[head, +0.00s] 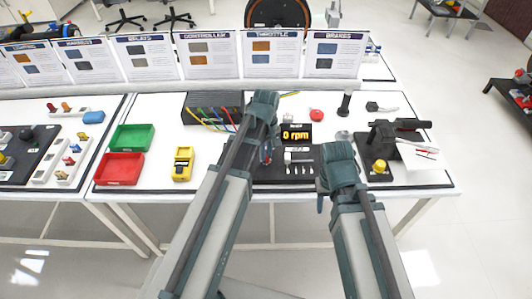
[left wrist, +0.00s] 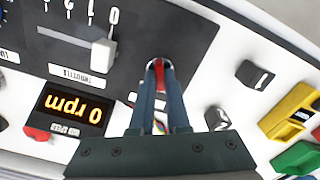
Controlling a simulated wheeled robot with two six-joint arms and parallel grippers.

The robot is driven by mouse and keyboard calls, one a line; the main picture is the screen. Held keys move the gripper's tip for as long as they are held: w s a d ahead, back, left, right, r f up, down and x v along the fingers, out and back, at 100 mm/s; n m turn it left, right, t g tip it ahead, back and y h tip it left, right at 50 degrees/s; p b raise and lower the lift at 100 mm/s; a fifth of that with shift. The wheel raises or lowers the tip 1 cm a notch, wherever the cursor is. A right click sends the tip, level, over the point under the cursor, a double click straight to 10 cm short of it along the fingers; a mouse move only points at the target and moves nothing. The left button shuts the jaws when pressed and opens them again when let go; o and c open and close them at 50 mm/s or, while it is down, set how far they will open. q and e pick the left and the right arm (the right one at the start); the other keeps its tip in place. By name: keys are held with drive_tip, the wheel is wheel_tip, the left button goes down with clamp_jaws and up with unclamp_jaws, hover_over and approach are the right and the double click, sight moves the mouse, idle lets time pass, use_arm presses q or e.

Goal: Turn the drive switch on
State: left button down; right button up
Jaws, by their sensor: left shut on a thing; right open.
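The drive switch, a small red lever in a dark panel (head: 270,177), shows between my left fingertips in the left wrist view (left wrist: 161,70). My left gripper (head: 266,155) is shut on this red lever, and its fingers hide most of it. Whether the lever stands at on or off cannot be told. The rpm display (head: 296,134) reads 0 rpm, also in the left wrist view (left wrist: 70,110). My right gripper (head: 321,190) is open and empty near the panel's right side.
A white throttle slider (left wrist: 103,55) sits beside the switch. A yellow meter (head: 182,163), a green bin (head: 132,137) and a red bin (head: 118,168) stand left. A dark box with coloured wires (head: 213,104) is behind. A black fixture (head: 384,142) stands right.

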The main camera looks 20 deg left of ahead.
use_arm(q)
drive_tip(key=m, duration=1)
drive_tip(key=shift+m, duration=0.4)
idle(0.4)
drive_tip(key=c, duration=0.9)
unclamp_jaws()
wheel_tip(320, 180, up, 14)
drive_tip(key=p, duration=1.3)
drive_tip(key=shift+p, duration=0.4)
